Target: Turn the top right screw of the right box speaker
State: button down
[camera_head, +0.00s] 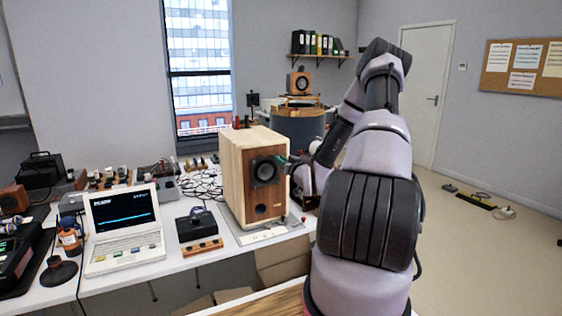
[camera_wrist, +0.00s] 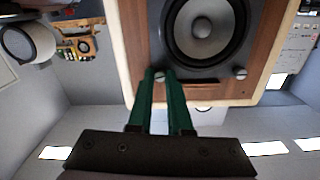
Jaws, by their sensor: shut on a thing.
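The box speaker (camera_head: 238,180) stands on the bench, with pale wood sides, a darker wooden front and a black-ringed driver. Its front fills the top of the wrist view (camera_wrist: 142,40), which is upside down, with ceiling lights at the bottom. The top right screw (camera_wrist: 160,77) is a small silver head beside the driver plate's corner. My gripper (camera_wrist: 160,76) has green fingers shut on this screw, one on each side. A second screw (camera_wrist: 240,73) on the same edge is free. In the head view my gripper (camera_head: 285,159) is at the speaker's upper right front, and the screw is too small to make out.
A white laptop-like instrument (camera_head: 124,228) and a black device on a wooden base (camera_head: 199,234) stand left of the speaker. Cables (camera_head: 203,184) lie behind it. A smaller speaker (camera_head: 300,83) sits on a drum at the back. Cardboard boxes (camera_head: 284,262) are below the bench.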

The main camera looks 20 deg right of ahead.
jog(key=shift+s+f, duration=0.1)
jog(key=shift+f, duration=0.05)
jog(key=c, duration=0.8)
grip_release()
jog(key=shift+c, duration=0.2)
jog(key=s, duration=1)
jog(key=shift+s+d, duration=0.15)
jog(key=shift+s, duration=0.2)
